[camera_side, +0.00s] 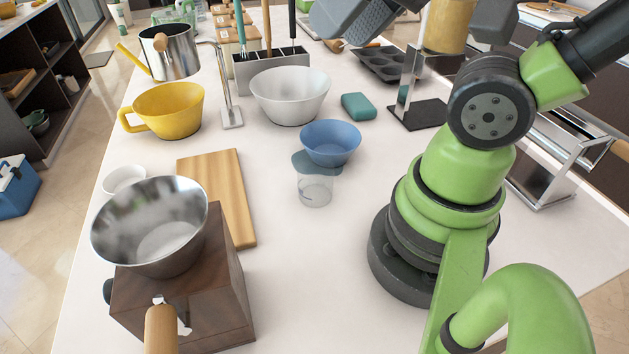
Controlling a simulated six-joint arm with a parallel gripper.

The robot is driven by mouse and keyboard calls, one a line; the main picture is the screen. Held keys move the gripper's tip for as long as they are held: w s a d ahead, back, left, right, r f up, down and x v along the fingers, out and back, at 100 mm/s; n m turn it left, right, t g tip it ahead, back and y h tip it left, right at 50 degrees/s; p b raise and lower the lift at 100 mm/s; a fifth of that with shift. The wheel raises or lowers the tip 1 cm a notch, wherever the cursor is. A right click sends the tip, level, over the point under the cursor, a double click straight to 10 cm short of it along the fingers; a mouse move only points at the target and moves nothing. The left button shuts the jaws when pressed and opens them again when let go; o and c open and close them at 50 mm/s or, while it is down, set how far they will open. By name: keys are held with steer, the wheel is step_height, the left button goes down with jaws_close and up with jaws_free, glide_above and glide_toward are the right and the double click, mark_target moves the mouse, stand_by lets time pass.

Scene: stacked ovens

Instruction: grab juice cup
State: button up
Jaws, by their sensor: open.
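A small clear cup (315,190) stands upright on the white counter near the middle. A blue-grey flat piece shows at its top, and a blue bowl (331,143) is just behind it. I take this clear cup for the juice cup, but no juice is plain to see in it. My gripper (362,22) seems to be the dark grey part with a textured pad at the top edge. It is open and partly cut off by the frame, well above and behind the cup, not touching it.
A wooden board (228,195), a metal bowl (150,228) on a brown wooden box (215,305) and a yellow cup (168,112) are to the left. A white bowl (290,96) and teal block (358,106) stand behind. The counter in front of the cup is clear.

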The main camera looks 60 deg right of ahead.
steer(key=o, duration=0.7)
steer(key=n+g+h, duration=0.2)
steer(key=n+g, duration=0.2)
glide_above(319, 182)
step_height(319, 182, down, 9)
steer(key=shift+w+d+f+n+g, duration=0.2)
steer(key=shift+d+f+n+g, duration=0.45)
steer(key=shift+f, duration=2.85)
steer(key=shift+w+d+f+n+g, duration=0.3)
steer(key=shift+f+n, duration=0.6)
steer(key=shift+f, duration=2.6)
steer(key=shift+w+d+f+n+g, duration=0.15)
steer(key=shift+d+f+n+g, duration=0.5)
steer(key=shift+f, duration=2.85)
